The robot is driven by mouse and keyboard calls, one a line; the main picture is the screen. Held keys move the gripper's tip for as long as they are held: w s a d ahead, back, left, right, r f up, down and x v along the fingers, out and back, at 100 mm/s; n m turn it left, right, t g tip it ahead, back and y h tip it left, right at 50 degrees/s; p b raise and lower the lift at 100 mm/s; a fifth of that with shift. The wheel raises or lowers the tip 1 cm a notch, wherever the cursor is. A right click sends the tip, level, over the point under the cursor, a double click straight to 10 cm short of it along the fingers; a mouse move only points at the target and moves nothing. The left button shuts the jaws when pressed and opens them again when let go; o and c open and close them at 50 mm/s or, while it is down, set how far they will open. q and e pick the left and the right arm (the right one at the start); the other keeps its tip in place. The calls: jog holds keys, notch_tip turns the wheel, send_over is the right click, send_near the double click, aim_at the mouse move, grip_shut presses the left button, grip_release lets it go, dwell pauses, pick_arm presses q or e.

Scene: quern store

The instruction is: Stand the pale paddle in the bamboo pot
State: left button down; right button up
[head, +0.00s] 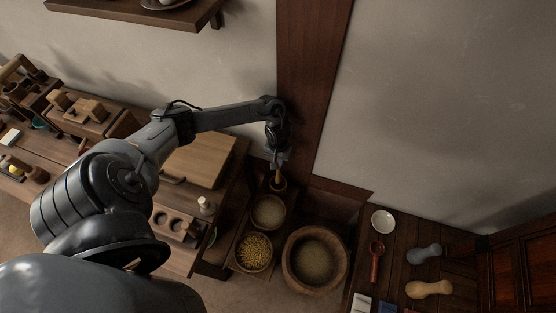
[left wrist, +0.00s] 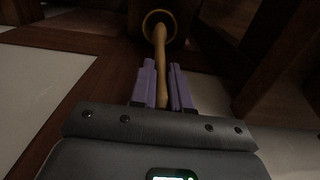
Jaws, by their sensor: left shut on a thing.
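My left gripper (head: 281,158) is at the end of the outstretched arm, in front of the dark wooden post. In the left wrist view its purple fingers (left wrist: 162,85) are shut on the pale paddle (left wrist: 160,60), a tan wooden stick. The paddle's far end reaches into the round mouth of the bamboo pot (left wrist: 172,17), which has a yellowish rim and a dark inside. That end is hidden in the dark mouth, so I cannot tell whether it touches bottom. In the head view the pot (head: 278,184) is small and sits just below the gripper. My right gripper is not in view.
A bowl of pale grain (head: 268,211), a bowl of yellow kernels (head: 254,252) and a large wooden tub (head: 289,262) stand close below the pot. The post (head: 312,80) rises right behind it. A table with a white dish (head: 383,221) is at right.

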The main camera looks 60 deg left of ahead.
pick_arm(q)
jog(key=shift+f+b, duration=1.55)
jog(key=shift+f, duration=2.1)
jog(key=c, duration=1)
grip_release()
jog(key=shift+r, duration=0.1)
notch_tip(320, 180, up, 9)
jog(key=p, duration=1.1)
jog(key=shift+r+p, duration=0.15)
jog(key=shift+p, duration=0.25)
jog(key=shift+r+p, duration=0.65)
jog(key=shift+p, duration=0.2)
